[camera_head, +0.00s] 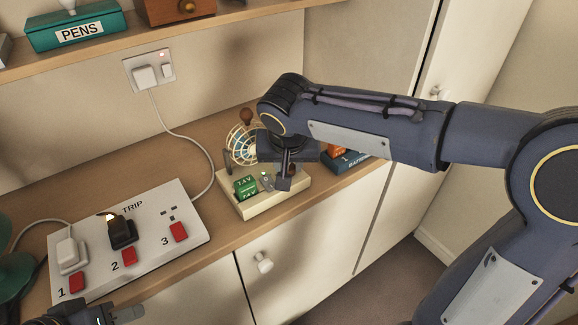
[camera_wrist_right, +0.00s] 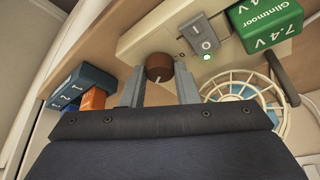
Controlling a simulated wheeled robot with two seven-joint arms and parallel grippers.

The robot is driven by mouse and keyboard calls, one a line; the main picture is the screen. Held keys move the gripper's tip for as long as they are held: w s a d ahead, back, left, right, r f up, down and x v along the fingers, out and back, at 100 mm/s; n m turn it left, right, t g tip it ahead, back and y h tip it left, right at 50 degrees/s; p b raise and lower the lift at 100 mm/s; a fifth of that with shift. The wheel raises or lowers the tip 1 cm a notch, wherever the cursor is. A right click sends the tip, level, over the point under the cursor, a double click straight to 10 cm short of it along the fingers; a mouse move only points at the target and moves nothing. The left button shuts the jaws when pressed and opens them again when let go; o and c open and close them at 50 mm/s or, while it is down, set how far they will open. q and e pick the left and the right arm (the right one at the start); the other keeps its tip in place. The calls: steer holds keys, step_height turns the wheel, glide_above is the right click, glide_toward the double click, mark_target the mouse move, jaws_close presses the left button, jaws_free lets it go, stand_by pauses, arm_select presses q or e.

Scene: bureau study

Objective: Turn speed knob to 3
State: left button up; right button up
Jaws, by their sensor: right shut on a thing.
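The speed knob (camera_wrist_right: 158,67) is a round brown knob on the cream base of a small fan, with a pale mark on its near side. My right gripper (camera_wrist_right: 160,92) has one grey finger on each side of the knob and is shut on it. In the head view the right gripper (camera_head: 284,182) reaches down onto the fan base (camera_head: 262,205) and mostly hides the knob. A grey switch (camera_wrist_right: 203,37) with a lit green light sits beside the knob. My left gripper (camera_head: 112,314) is partly visible at the bottom left; its opening is unclear.
The fan's wire cage (camera_head: 240,143) and green battery (camera_head: 246,187) are close to the right gripper. A white power strip (camera_head: 190,223) lies left, near the left gripper. The shelf (camera_head: 225,38) overhangs behind.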

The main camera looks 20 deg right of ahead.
steer(key=shift+a+m+h, duration=0.1)
steer(key=shift+m+h, duration=0.2)
steer(key=shift+m, duration=0.8)
steer(key=shift+b, duration=0.3)
steer(key=o, duration=1)
steer(key=shift+r, duration=0.1)
steer(key=p+v, duration=0.1)
steer(key=v, duration=0.6)
steer(key=shift+a+r, duration=0.1)
steer(key=shift+r, duration=0.25)
